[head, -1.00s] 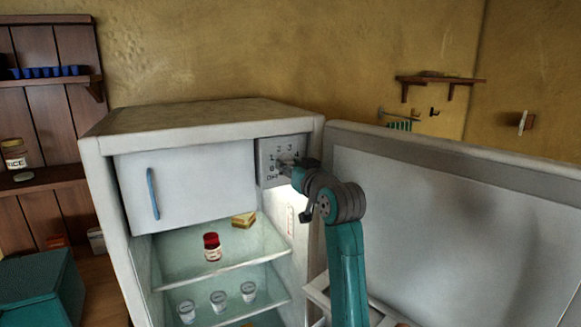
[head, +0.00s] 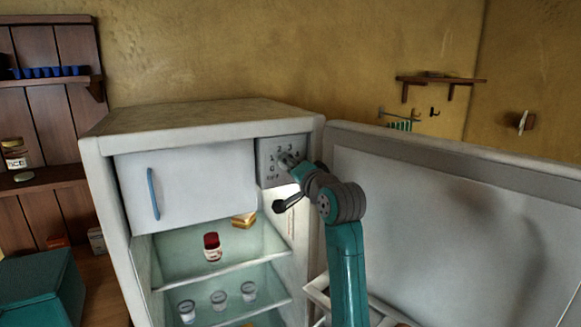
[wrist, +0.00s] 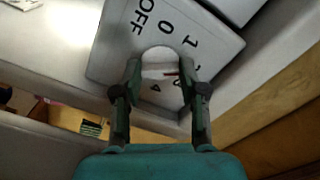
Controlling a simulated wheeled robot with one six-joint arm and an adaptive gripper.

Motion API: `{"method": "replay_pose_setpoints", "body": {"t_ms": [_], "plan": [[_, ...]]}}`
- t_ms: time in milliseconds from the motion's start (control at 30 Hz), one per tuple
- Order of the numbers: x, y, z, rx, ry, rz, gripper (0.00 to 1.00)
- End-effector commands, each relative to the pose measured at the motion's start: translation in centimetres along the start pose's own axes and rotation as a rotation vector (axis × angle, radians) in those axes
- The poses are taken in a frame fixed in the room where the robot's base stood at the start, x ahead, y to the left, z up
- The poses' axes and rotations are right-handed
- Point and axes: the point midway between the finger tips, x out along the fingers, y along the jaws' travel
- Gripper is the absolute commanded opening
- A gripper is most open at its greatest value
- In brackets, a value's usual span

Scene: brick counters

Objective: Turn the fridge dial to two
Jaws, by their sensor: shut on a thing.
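In the wrist view the panel (wrist: 112,52) shows OFF, 0, 1 and 4; the 2 is not clearly visible there. My gripper (wrist: 160,73) is shut on the dial, one finger on each side. In the head view my gripper (head: 290,163) reaches the panel from the right and covers much of the dial.
The fridge door (head: 450,220) stands wide open on the right, close to my arm. The freezer door (head: 190,185) with a blue handle is closed. A red-lidded jar (head: 212,247) and several cups (head: 218,299) stand on the shelves below. A teal box (head: 40,285) is at lower left.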

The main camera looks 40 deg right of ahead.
Motion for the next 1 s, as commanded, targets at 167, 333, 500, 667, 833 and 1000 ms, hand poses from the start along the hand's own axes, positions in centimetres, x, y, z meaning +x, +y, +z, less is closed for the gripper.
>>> {"method": "replay_pose_setpoints", "body": {"t_ms": [167,333,500,667,833,1000], "plan": [[0.01,0.04,0.0,0.092,0.0,0.001,0.07],[0.01,0.04,0.0,0.146,0.0,0.001,0.07],[0.01,0.05,0.0,0.17,0.0,0.001,0.07],[0.01,0.05,0.0,0.174,0.0,0.001,0.07],[0.01,0.06,0.0,0.174,0.0,0.002,0.07],[0.01,0.06,0.0,0.173,0.0,0.002,0.66]]}}
